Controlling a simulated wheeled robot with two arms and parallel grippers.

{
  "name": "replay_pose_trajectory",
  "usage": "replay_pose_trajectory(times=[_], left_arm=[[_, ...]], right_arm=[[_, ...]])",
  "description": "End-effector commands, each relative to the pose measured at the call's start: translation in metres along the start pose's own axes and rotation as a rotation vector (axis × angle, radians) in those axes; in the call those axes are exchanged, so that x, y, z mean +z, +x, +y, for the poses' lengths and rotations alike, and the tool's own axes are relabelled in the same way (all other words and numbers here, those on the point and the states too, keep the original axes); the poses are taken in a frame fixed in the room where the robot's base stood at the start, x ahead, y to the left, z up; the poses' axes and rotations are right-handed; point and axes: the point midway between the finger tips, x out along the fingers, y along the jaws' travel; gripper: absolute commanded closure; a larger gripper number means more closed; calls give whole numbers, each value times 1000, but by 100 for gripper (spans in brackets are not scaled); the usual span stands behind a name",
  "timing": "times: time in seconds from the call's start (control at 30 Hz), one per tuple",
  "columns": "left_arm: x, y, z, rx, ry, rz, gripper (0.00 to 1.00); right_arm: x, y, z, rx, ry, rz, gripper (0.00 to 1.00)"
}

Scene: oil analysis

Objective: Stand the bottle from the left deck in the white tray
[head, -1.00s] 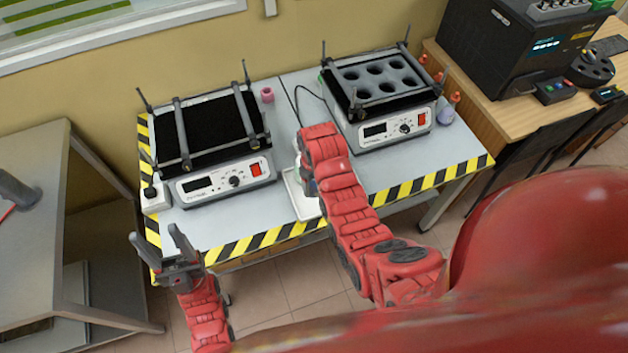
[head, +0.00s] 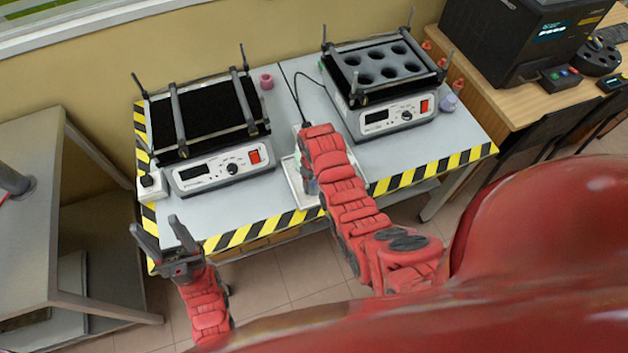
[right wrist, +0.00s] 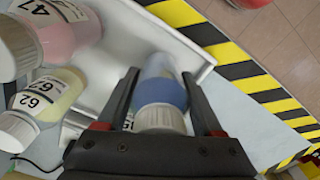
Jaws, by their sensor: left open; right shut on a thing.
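The held bottle (right wrist: 160,92), with a white cap and blue contents, is between the fingers of my right gripper (right wrist: 163,98). It appears over the white tray (right wrist: 185,38) near its wall; whether its base touches the tray floor cannot be told. The left deck (head: 212,115) is black and shows no bottle. My left gripper (head: 157,231) is open and empty, off the table's front left corner.
A pink bottle (right wrist: 70,35) and a yellow bottle (right wrist: 50,95) are beside the held bottle in the right wrist view. The right shaker (head: 385,75) has empty round holes.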

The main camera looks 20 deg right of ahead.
Motion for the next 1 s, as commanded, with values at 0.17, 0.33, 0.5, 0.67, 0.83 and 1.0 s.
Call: replay_pose_trajectory(times=[0.17, 0.33, 0.5, 0.67, 0.83, 1.0], left_arm=[[0, 0, 0, 0, 0, 0, 43], [0, -2, 0, 0, 0, 0, 43], [1, -5, 0, 0, 0, 0, 43], [1, -7, 0, 0, 0, 0, 43], [1, -8, 0, 0, 0, 0, 43], [1, -8, 0, 0, 0, 0, 43]], right_arm=[[0, 0, 0, 0, 0, 0, 100], [0, 3, 0, 0, 0, 0, 100], [0, 6, 0, -1, 0, -1, 100], [0, 10, 0, -1, 0, -1, 100], [0, 11, 0, -1, 0, -1, 23], [0, 11, 0, -1, 0, -1, 0]])
